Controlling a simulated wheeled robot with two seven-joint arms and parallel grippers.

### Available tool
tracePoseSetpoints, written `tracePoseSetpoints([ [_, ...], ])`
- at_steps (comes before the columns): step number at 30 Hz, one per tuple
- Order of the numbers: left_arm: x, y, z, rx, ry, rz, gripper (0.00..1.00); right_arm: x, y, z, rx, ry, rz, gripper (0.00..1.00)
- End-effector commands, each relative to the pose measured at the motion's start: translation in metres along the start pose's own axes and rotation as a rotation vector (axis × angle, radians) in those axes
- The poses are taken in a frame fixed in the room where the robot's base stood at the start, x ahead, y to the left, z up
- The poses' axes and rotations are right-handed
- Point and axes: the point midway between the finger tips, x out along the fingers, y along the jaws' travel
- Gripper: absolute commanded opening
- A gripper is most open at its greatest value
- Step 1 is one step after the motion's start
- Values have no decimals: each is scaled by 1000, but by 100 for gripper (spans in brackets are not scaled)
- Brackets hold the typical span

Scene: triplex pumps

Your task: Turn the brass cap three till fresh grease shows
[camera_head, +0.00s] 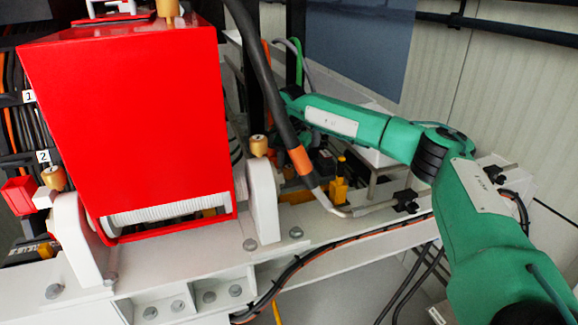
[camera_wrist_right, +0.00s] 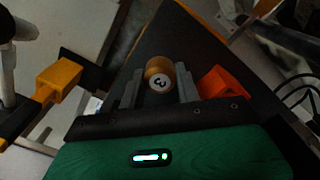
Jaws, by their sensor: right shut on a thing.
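The brass cap three (camera_wrist_right: 158,66), a round brass cap with a white disc marked 3, shows in the right wrist view. My right gripper (camera_wrist_right: 158,88) is shut on it, with one grey finger on each side. In the head view my green right arm reaches from the lower right to behind the black hose, and its fingers and cap three are hidden there. I cannot make out any grease around the cap. My left gripper is in neither view.
A big red guard (camera_head: 125,130) fills the left of the head view. Other brass caps stand at its left (camera_head: 55,178), right (camera_head: 258,145) and top. A thick black hose (camera_head: 268,85) crosses near my arm. An orange block (camera_wrist_right: 220,82) lies close right of the fingers.

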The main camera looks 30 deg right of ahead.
Motion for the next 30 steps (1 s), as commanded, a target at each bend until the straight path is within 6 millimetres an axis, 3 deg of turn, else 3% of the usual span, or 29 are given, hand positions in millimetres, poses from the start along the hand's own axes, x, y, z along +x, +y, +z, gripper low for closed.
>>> tracePoseSetpoints([
  [11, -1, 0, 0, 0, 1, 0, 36, 0, 0, 0, 117, 0, 0, 10],
  [30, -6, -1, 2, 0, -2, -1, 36, -1, -1, 0, 697, -1, -2, 10],
])
